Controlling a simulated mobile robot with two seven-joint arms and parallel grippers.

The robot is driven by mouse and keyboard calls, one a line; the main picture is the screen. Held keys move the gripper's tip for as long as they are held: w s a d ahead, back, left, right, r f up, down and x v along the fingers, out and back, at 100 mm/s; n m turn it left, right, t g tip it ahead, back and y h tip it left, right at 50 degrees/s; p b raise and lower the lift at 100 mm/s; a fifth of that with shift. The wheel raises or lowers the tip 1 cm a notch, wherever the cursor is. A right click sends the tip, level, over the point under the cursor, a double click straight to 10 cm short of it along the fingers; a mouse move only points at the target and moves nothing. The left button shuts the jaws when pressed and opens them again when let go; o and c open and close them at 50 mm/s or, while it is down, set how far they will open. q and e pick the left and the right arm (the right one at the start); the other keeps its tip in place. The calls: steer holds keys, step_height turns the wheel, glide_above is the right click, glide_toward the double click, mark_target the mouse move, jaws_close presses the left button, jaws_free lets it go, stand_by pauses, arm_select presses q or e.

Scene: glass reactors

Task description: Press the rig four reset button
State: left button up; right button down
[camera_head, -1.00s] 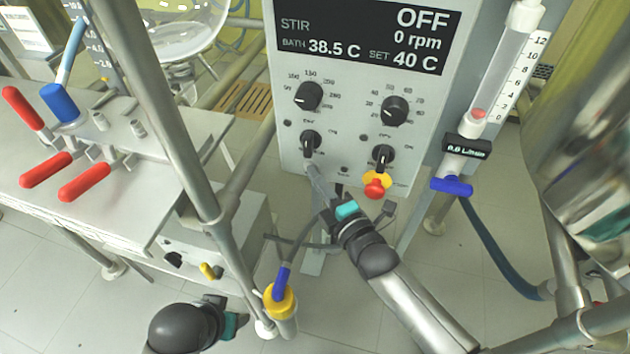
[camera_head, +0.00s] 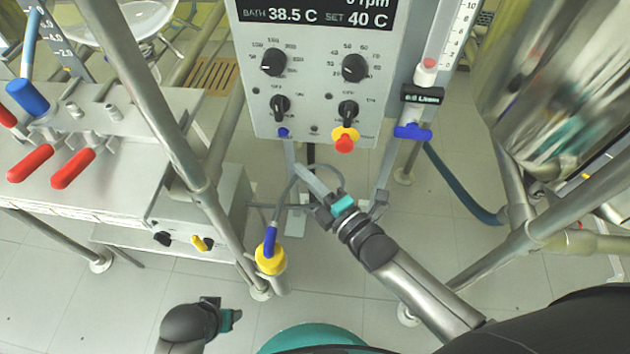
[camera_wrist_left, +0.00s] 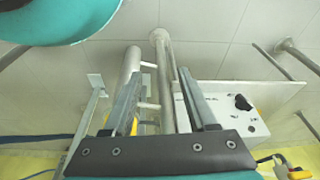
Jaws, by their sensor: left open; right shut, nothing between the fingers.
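The rig's grey control panel (camera_head: 320,100) faces me, with a dark display, several knobs and a red knob-shaped button (camera_head: 344,144) on a yellow base at its bottom right. A small blue button (camera_head: 283,132) sits at its bottom left; a small dark button (camera_head: 314,128) lies between them. Their labels are too small to read. My right gripper (camera_head: 302,171) is shut and empty, its fingertips below the panel's lower edge, apart from the buttons. My left gripper (camera_head: 234,319) is low at the front, away from the panel; its two parted fingers (camera_wrist_left: 160,80) show in the left wrist view.
A metal post (camera_head: 165,115) stands left of the panel. A flow meter with a blue valve (camera_head: 412,131) hangs right of the panel. A shiny vessel (camera_head: 560,90) is at right.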

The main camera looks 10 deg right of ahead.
arm_select(q)
steer(key=shift+s+a+f+p, duration=0.1)
steer(key=shift+s+f+p, duration=0.1)
steer(key=shift+s+f, duration=0.25)
steer(key=shift+s+a+f+p, duration=0.1)
steer(key=shift+s+f+p, duration=0.1)
steer(key=shift+f, duration=0.4)
arm_select(e)
steer(key=shift+v, duration=1.8)
